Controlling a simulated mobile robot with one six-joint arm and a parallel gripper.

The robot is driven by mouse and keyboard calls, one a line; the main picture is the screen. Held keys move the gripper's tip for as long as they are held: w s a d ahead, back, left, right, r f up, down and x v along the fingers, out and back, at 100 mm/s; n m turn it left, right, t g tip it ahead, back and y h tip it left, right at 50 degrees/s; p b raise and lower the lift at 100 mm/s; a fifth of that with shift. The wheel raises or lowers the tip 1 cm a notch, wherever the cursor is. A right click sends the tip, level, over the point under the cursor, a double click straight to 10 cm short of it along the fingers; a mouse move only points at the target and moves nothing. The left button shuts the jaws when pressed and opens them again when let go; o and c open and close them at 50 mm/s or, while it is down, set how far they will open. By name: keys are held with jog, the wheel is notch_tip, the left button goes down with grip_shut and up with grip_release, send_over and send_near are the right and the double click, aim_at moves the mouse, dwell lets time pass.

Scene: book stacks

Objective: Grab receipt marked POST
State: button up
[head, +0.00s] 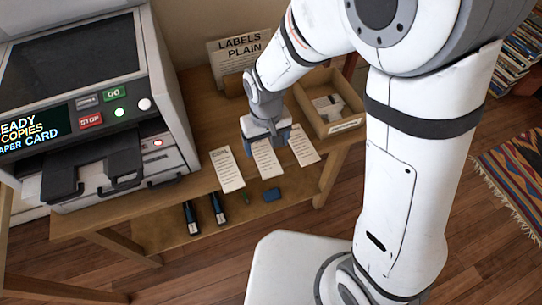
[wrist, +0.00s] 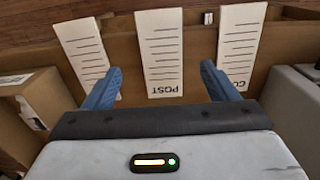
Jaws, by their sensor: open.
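The receipt marked POST (wrist: 160,55) is a white paper strip with printed lines, in the middle of the wrist view, its word upside down. It is the middle strip in the head view (head: 267,163), partly hidden by my gripper. My gripper (head: 268,146) is over its far part. In the wrist view, my open blue fingers (wrist: 160,72) stand on either side of the strip, with nothing held. Another receipt (wrist: 240,45) at the right of the wrist view begins with CO. A third receipt (wrist: 83,55) lies at the left, its word not readable.
A copier (head: 110,100) stands on the left of the wooden table. A cardboard tray (head: 340,125) sits at the right, and a LABELS PLAIN sign (head: 238,52) stands behind.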

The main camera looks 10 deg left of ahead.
aim_at(267, 160)
notch_tip(267, 160, down, 6)
jog(key=shift+s+r+b, duration=0.1)
jog(key=shift+r+b, duration=0.05)
jog(key=shift+b, duration=0.3)
jog(key=c, duration=1.1)
